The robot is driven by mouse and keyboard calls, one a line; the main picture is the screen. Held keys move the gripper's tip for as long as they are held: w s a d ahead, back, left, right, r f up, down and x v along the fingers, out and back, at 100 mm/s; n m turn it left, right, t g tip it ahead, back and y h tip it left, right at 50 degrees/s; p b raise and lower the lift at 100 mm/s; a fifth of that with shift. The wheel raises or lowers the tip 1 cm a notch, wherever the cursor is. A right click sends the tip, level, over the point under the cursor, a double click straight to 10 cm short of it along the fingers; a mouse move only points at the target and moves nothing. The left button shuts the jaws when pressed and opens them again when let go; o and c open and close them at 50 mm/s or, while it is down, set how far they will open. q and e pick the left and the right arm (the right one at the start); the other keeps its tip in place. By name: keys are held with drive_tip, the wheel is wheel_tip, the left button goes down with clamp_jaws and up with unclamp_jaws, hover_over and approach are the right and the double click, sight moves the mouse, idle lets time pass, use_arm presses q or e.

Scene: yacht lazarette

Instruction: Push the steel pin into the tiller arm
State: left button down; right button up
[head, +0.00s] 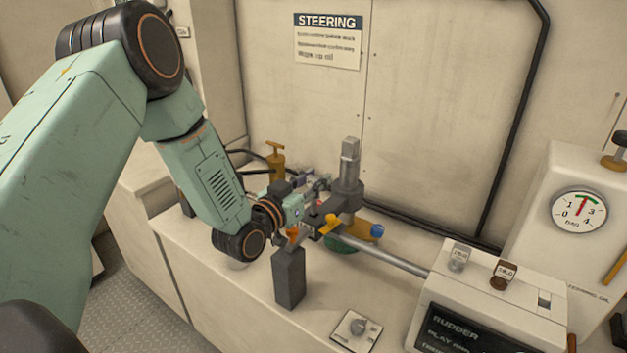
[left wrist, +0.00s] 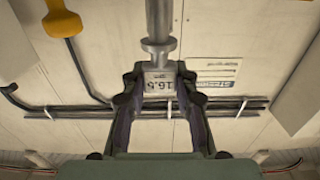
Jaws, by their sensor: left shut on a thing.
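My left gripper (head: 316,187) reaches in from the left, close to the tiller arm (head: 343,204) at the foot of the upright grey post. In the left wrist view the gripper (left wrist: 160,76) is shut on the steel pin (left wrist: 158,22). The pin's labelled head, marked 16.5, sits between the fingertips, and its collar and smooth shank extend beyond them. The pin is small and mostly hidden in the head view. I cannot tell whether its tip touches the tiller arm or a hole. My right gripper is not in view.
A steel rod (head: 385,253) runs from the tiller arm to the white rudder box (head: 490,295), which carries two labelled pieces. A dark block with an orange top (head: 289,275) stands in front. A brass grease can (head: 275,164) stands behind.

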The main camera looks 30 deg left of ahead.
use_arm(q)
drive_tip(key=shift+f+b, duration=1.35)
drive_tip(key=shift+f, duration=0.3)
idle(1.6)
